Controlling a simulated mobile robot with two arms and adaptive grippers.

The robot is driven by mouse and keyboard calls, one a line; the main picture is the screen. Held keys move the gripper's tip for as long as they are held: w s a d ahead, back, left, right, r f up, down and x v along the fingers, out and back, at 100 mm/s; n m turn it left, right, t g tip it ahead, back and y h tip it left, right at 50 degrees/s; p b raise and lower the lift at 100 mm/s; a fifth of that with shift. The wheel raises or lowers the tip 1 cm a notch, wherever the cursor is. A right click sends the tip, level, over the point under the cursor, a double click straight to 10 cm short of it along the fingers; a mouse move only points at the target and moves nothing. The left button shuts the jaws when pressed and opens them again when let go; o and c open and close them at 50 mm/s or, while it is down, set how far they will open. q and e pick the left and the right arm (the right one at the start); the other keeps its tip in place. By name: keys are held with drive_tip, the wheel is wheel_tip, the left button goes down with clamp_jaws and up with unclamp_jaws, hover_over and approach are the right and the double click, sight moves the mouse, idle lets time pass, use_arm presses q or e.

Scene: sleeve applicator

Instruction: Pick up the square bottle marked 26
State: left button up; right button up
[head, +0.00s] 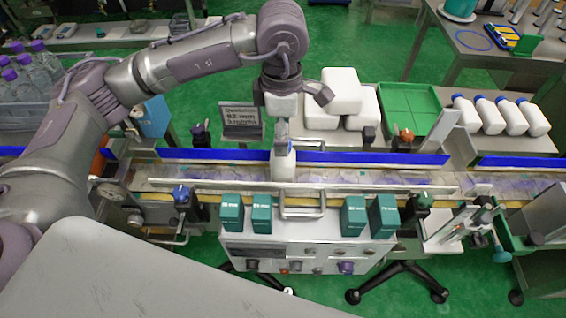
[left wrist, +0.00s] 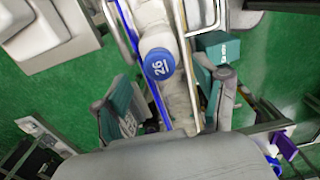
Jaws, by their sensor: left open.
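The bottle marked 26 shows in the left wrist view by its blue cap (left wrist: 157,63), which bears a white 26. In the head view a pale bottle (head: 284,165) stands upright on the conveyor belt, its top partly hidden by my left gripper. My left gripper (head: 284,125) comes down from above over this bottle. In the left wrist view its two fingers (left wrist: 172,103) are spread apart, one to each side of the belt, with the cap between and a little beyond them. No contact with the bottle is visible. My right gripper is in neither view.
Blue guide rails (head: 370,158) line the conveyor (head: 370,178). Teal boxes (head: 262,213) stand along its near side, and a sign (head: 241,120) stands behind it. White containers (head: 342,90), a green tray (head: 410,108) and blue-capped white bottles (head: 490,115) lie farther back.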

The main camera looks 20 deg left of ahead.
sight(283, 164)
use_arm(q)
wheel_tip(283, 164, down, 4)
drive_tip(key=shift+f+p, duration=0.2)
drive_tip(key=shift+p, duration=0.5)
drive_tip(key=shift+c, duration=0.3)
clamp_jaws()
